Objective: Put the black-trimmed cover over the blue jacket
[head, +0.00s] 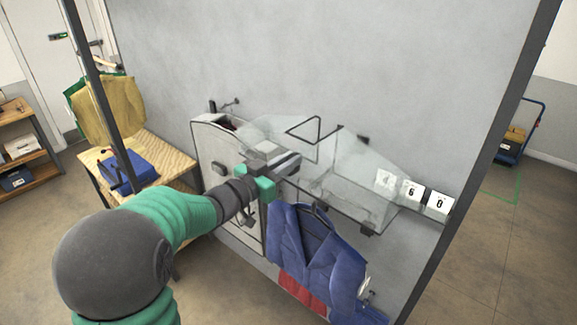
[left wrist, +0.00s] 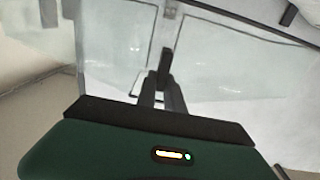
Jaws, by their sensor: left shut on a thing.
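The black-trimmed cover (head: 222,172) is a pale panel with a dark outline, hanging against the grey wall left of the blue jacket. My left gripper (head: 268,172) is at its right side, above the jacket. It is shut on what looks like part of the cover; the exact grip is hard to make out. In the left wrist view my left gripper's fingertips (left wrist: 165,65) meet in front of pale, see-through panels with dark edges. The blue jacket (head: 318,252) hangs below and right of my gripper, uncovered. My right gripper is not in view.
A clear shelf (head: 345,190) with number cards (head: 411,192) juts from the wall above the jacket. Red cloth (head: 300,294) shows below the jacket. At left a wooden table (head: 172,160) holds a blue box (head: 128,168), near a dark post (head: 98,85) and yellow garment (head: 108,108).

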